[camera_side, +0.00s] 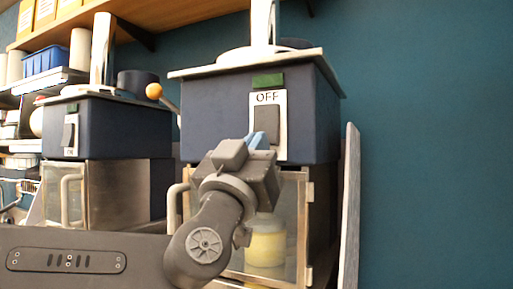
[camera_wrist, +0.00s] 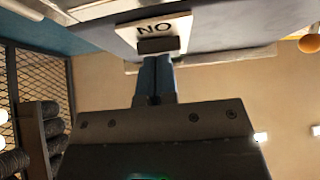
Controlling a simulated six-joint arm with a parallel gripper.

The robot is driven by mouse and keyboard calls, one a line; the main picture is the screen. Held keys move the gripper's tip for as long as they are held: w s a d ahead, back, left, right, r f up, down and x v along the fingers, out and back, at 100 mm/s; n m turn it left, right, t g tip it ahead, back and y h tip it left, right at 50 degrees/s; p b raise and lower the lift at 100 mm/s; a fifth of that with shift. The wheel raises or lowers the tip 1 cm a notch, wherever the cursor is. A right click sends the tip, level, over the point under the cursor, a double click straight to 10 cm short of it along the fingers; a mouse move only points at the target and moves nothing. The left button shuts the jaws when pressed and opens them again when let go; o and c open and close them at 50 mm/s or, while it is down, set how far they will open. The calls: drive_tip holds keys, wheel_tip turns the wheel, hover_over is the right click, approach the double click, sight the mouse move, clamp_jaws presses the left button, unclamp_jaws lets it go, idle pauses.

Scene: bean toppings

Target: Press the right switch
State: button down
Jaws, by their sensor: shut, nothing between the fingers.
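The right switch (camera_side: 267,121) is a dark rocker in a white plate marked OFF at its top. It sits on the front of the right dark blue box (camera_side: 215,115). In the wrist view the switch (camera_wrist: 165,45) shows by the plate's upside-down ON marking. My gripper (camera_side: 257,140) is shut and empty, its blue fingertips at the lower left of the switch in the side view. In the wrist view the shut fingertips (camera_wrist: 155,62) reach up to the rocker's edge. I cannot tell whether they touch it. The left switch (camera_side: 70,132) is on the left box.
A glass-fronted cabinet (camera_side: 304,225) with a handle stands under the right box, with a yellow-filled jar (camera_side: 266,245) inside. An orange-knobbed lever (camera_side: 154,91) sticks out left of the right box. A shelf (camera_side: 150,20) hangs above. The wall at right is clear.

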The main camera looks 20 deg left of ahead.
drive_tip(key=shift+w+f+t, duration=0.1)
drive_tip(key=shift+w+t, duration=0.2)
drive_tip(key=shift+t, duration=0.1)
drive_tip(key=shift+s, duration=0.1)
drive_tip(key=v, duration=1.3)
